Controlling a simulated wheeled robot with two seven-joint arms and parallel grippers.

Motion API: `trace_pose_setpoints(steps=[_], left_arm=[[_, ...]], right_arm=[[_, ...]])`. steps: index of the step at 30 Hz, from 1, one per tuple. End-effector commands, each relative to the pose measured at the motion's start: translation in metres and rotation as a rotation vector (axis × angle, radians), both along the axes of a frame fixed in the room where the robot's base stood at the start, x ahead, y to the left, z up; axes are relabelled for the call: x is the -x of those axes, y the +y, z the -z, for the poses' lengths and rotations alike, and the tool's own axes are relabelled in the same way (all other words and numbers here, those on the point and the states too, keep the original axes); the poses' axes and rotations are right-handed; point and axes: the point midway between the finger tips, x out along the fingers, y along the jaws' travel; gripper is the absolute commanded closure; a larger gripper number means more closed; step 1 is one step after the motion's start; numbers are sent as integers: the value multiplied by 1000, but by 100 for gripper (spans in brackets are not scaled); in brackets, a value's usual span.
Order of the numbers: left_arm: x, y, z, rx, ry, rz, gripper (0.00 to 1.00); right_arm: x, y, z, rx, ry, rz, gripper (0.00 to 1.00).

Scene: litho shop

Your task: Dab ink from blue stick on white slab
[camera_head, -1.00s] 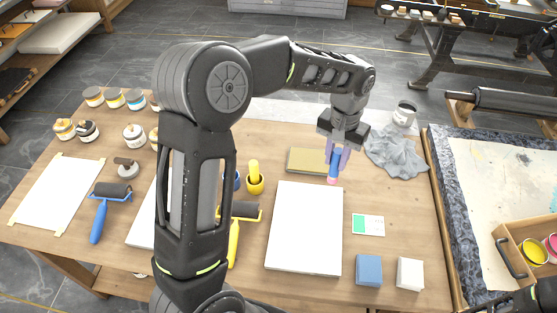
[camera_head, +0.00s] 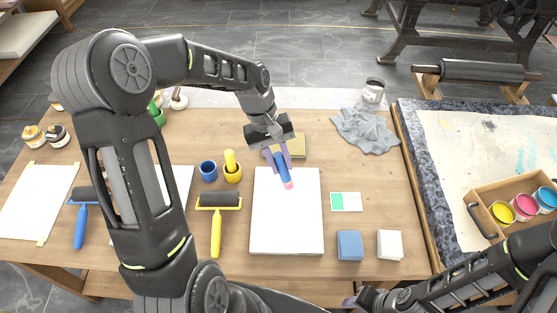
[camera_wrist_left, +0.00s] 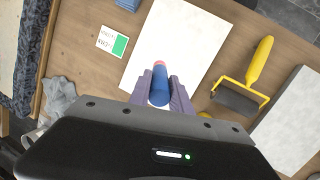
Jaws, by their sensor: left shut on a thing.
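My left gripper (camera_head: 277,156) is shut on the blue stick (camera_head: 282,171), which is tilted with its pink tip downward. The stick is over the far part of the white slab (camera_head: 287,225); I cannot tell whether the tip touches it. The left wrist view shows the blue stick (camera_wrist_left: 159,86) between the fingers, with the white slab (camera_wrist_left: 185,45) beyond and no ink mark visible on it. A blue pot (camera_head: 208,171) stands left of the slab. My right gripper (camera_head: 353,301) is partly visible at the bottom edge, its opening unclear.
A yellow pot (camera_head: 232,174) with a yellow stick and a yellow-handled roller (camera_head: 218,200) are left of the slab. A card (camera_head: 345,202), blue block (camera_head: 350,245) and white block (camera_head: 390,245) are right of it. A grey cloth (camera_head: 366,130) lies behind.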

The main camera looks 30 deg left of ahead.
Motion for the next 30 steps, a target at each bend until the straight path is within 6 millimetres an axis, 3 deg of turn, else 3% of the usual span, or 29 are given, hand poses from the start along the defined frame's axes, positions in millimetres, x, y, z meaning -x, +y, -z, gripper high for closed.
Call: trace_pose_setpoints(steps=[17, 30], left_arm=[[5, 2, 6, 27, 1, -56, 100], [5, 2, 47, 27, 2, -54, 100]], right_arm=[[0, 0, 2, 0, 0, 0, 67], [-3, 2, 30, -7, -12, -2, 67]])
